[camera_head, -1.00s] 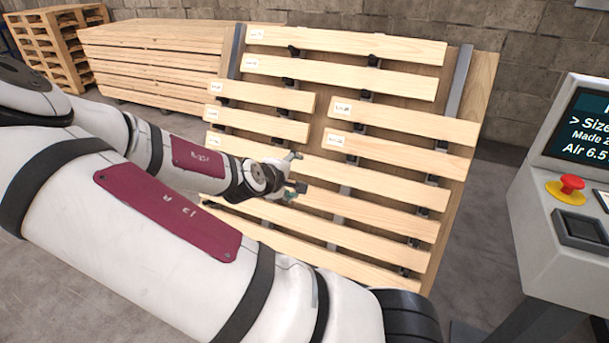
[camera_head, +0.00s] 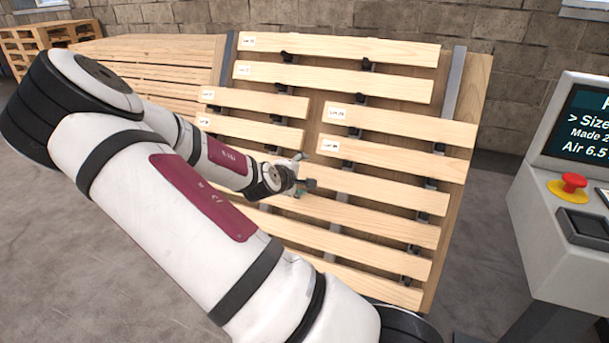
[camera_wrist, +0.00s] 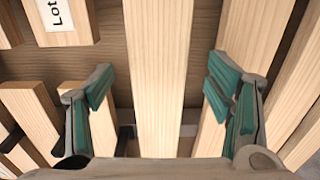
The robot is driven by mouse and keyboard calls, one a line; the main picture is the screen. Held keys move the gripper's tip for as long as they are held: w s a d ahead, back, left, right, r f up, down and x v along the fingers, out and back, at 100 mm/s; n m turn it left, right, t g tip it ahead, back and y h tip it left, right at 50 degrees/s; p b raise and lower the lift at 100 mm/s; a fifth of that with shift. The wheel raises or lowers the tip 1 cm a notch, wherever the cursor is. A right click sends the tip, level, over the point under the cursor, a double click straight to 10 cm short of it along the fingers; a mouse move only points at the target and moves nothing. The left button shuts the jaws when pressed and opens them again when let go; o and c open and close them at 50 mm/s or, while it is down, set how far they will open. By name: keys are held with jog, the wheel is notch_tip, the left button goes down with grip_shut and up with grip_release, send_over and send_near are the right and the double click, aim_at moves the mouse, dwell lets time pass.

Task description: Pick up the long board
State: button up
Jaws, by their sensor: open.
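Several long pale wooden boards cross the sloping rack, among them the top one (camera_head: 340,50) and the second one (camera_head: 335,81). Another long board (camera_head: 385,190) runs behind my gripper in the middle of the rack, its left part hidden by my arm. My gripper (camera_head: 303,175) is open at this middle area. In the wrist view one board (camera_wrist: 160,75) runs lengthwise between the spread green-padded fingers, with a gap on each side. The fingers do not close on it. I cannot tell how deep they reach around it.
Shorter labelled boards (camera_head: 254,103) sit on pegs above my gripper, with others at right (camera_head: 400,125). More long boards (camera_head: 365,245) lie below. A console with a red button (camera_head: 572,183) stands at right. A wooden stack (camera_head: 150,62) and pallets (camera_head: 35,40) are behind left.

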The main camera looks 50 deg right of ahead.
aim_at(304, 172)
jog(key=b+x, duration=0.1)
jog(key=x, duration=0.3)
jog(key=shift+w, duration=0.25)
jog(key=shift+c, duration=0.3)
jog(key=shift+r, duration=0.1)
jog(key=c, duration=1.6)
